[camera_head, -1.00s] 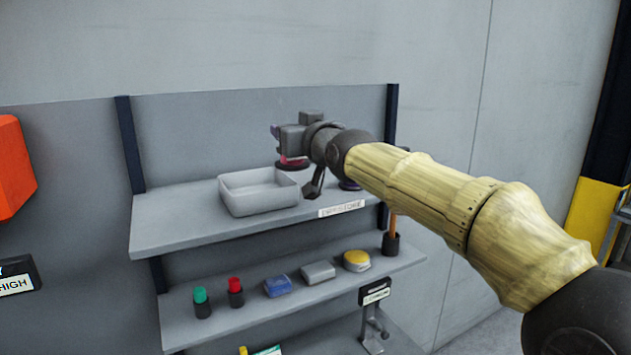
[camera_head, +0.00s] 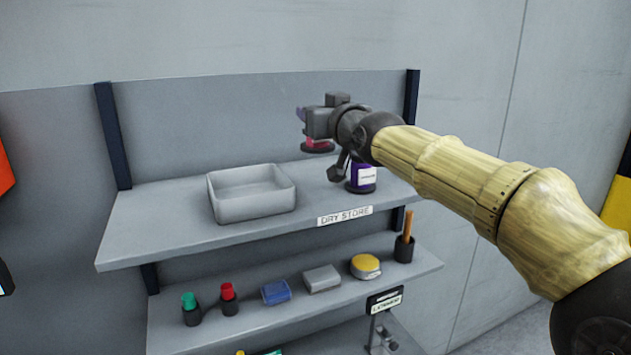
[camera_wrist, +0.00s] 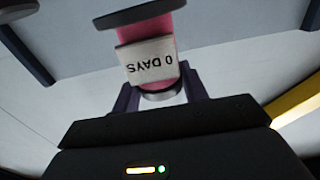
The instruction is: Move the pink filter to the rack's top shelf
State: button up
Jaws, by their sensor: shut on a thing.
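The pink filter (camera_wrist: 150,68) is a pink cylinder with dark end discs and a white label reading "0 DAYS" in the wrist view. My gripper (camera_wrist: 160,92) is shut on it. In the head view the filter (camera_head: 317,145) hangs beneath my gripper (camera_head: 318,125), its dark lower disc showing, above the top shelf. The rack's top shelf (camera_head: 150,225) carries a "DRY STORE" label (camera_head: 345,216). The filter seems to be clear of the shelf, between the grey bin and the purple container, though its exact height is hard to tell.
A grey open bin (camera_head: 253,212) stands on the top shelf's middle. A purple container (camera_head: 360,180) stands at its right, close under my wrist. The lower shelf holds several buttons and blocks and a dark cup (camera_head: 404,250). The top shelf's left end is bare.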

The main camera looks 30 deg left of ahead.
aim_at(323, 146)
jog(key=shift+w+f, duration=0.2)
jog(key=shift+f, duration=0.3)
notch_tip(323, 146, down, 4)
jog(key=shift+s+f+p, duration=0.15)
jog(key=shift+p, duration=0.85)
jog(key=shift+f, duration=0.3)
jog(key=shift+f, duration=0.1)
notch_tip(323, 146, down, 3)
jog(key=shift+f+p, duration=0.1)
jog(key=shift+p, duration=0.85)
jog(key=shift+f, duration=0.4)
